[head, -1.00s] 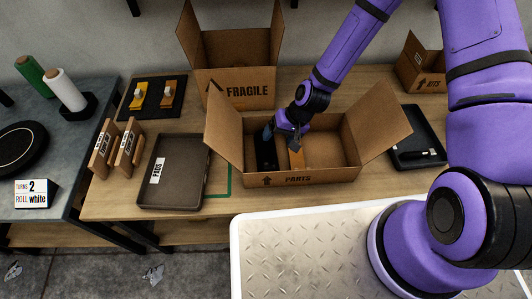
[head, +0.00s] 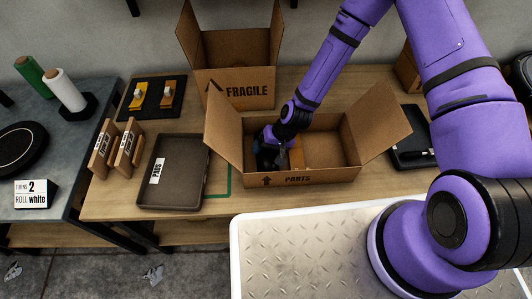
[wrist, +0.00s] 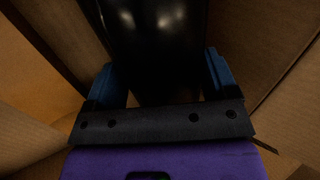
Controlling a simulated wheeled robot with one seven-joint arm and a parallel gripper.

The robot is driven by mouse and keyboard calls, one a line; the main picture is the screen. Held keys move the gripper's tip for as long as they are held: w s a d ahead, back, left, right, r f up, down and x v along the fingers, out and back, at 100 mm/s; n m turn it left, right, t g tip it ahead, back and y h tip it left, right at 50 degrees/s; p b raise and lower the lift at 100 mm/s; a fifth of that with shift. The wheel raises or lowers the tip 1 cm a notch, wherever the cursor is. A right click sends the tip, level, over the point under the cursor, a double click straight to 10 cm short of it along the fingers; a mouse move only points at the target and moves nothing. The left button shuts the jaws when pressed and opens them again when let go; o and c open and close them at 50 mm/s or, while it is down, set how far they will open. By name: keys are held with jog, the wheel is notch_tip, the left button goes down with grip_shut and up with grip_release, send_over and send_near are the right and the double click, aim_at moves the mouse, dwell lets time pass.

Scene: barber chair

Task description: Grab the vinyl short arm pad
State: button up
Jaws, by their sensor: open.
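The black, glossy arm pad (wrist: 158,35) stands in the left part of the open PARTS box (head: 330,177). In the wrist view it runs up between the two blue fingers of my gripper (wrist: 161,70). My gripper is open, with one finger on each side of the pad; I cannot tell whether either finger touches it. In the head view my gripper (head: 268,148) is down inside the box at its left end and hides most of the pad. An orange-brown piece (head: 297,156) stands just right of my gripper in the box.
The box's left flap (head: 224,140) and right flap (head: 378,122) stand outward. A dark tray labelled PADS (head: 185,192) lies left of the box. A FRAGILE box (head: 232,82) stands behind. The right part of the PARTS box has free room.

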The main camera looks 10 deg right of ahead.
jog(key=c, duration=0.8)
jog(key=shift+c, duration=0.2)
jog(key=shift+r, duration=0.15)
